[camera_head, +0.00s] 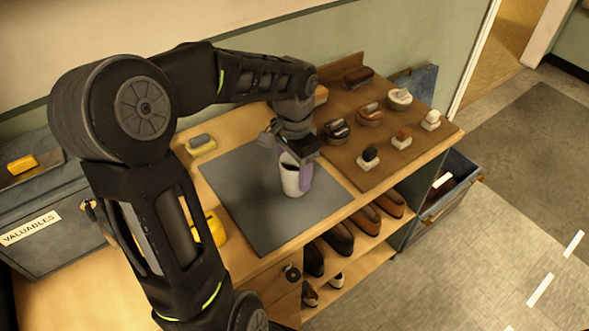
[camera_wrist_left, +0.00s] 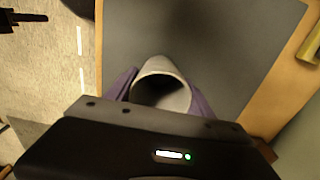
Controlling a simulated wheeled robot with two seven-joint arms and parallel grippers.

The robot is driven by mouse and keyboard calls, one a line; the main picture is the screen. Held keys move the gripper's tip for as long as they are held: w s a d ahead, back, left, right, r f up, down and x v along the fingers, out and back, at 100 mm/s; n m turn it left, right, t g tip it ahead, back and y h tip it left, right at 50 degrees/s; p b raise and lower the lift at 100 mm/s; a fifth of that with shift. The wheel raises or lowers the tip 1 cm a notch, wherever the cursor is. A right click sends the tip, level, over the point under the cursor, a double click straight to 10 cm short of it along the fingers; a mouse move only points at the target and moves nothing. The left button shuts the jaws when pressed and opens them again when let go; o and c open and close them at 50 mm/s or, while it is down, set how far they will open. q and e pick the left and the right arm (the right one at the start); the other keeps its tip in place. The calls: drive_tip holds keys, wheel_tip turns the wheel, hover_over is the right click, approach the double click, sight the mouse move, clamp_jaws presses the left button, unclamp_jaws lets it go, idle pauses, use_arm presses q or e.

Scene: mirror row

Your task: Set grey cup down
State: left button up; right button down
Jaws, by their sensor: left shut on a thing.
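The grey cup (camera_head: 291,178) is upright over the dark grey mat (camera_head: 245,185) on the bench, toward the mat's right part. My left gripper (camera_head: 297,165) reaches down from above and is shut on the cup, with purple fingers on its two sides. In the left wrist view the round open mouth of the cup (camera_wrist_left: 162,90) shows between the fingers, and it looks empty. Whether the cup's base touches the mat cannot be told. A dark shape at the upper left of the wrist view may be my right gripper (camera_wrist_left: 22,19); its fingers are unclear.
A brown board (camera_head: 380,125) with several brushes and knobs stands right of the mat. A yellow-topped brush (camera_head: 200,146) lies behind the mat and a yellow item (camera_head: 211,229) lies left. Shoes (camera_head: 340,236) fill the shelf below. The mat around the cup is clear.

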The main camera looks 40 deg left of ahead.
use_arm(q)
drive_tip(key=o, duration=1.6)
drive_tip(key=shift+f, duration=0.15)
drive_tip(key=shift+c, duration=0.2)
wheel_tip(320, 180, up, 12)
drive_tip(key=shift+r, duration=0.2)
